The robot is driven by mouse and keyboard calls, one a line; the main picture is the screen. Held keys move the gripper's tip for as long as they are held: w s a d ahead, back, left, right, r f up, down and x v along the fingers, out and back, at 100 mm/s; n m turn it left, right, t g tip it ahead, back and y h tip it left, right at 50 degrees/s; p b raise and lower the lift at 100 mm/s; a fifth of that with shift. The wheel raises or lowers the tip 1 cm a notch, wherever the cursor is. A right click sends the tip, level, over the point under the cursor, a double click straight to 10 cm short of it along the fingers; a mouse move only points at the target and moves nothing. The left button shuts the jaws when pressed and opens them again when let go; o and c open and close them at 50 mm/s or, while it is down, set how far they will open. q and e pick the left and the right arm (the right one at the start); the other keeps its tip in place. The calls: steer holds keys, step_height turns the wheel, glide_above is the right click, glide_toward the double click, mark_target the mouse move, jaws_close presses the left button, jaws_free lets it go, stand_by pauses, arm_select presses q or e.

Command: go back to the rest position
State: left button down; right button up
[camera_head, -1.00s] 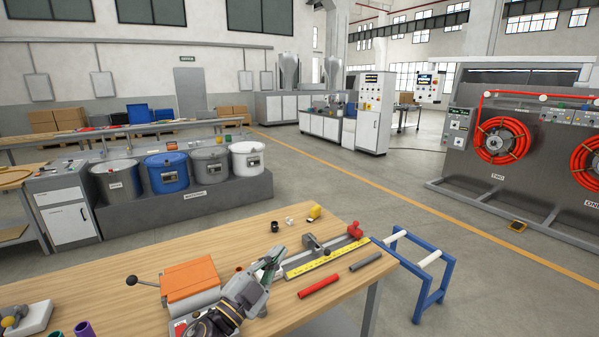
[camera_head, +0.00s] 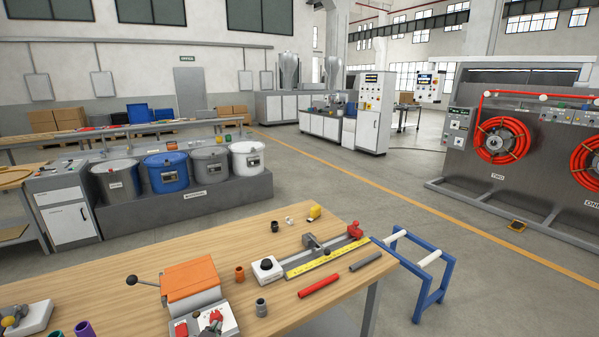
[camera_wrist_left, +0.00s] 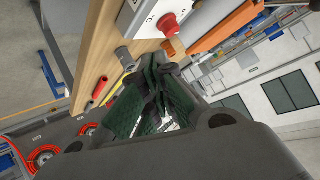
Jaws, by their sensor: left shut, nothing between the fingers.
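My left gripper (camera_wrist_left: 152,98) shows in the left wrist view, its green-padded fingers closed together with nothing between them. It is out of the head view. In the wrist view it hangs near the wooden workbench (camera_wrist_left: 88,52), with a box bearing a red button (camera_wrist_left: 168,22) and a grey fitting (camera_wrist_left: 124,57) beyond the fingers. My right gripper is in neither view.
The workbench (camera_head: 215,255) holds an orange-topped clamp (camera_head: 191,278) with a lever, a measuring rail (camera_head: 327,257), a red tube (camera_head: 318,286), a grey tube (camera_head: 365,262) and small fittings. A blue roller stand (camera_head: 436,280) adjoins its right end. The bench's left middle is clear.

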arm_select(q)
steer(key=s+f+g+h, duration=0.1)
steer(key=s+f+g, duration=0.35)
steer(key=s, duration=0.45)
steer(key=s+f+g, duration=0.4)
steer(key=s+f, duration=0.1)
steer(key=s, duration=0.3)
steer(key=s+f, duration=0.3)
steer(key=f, duration=3.1)
steer(key=s+a+f+g, duration=0.1)
steer(key=s+a+f, duration=0.1)
steer(key=s+f, duration=0.7)
steer(key=s+a+f+g, duration=0.1)
steer(key=s+a+f, duration=0.2)
steer(key=s+f, duration=0.7)
steer(key=shift+s, duration=1.55)
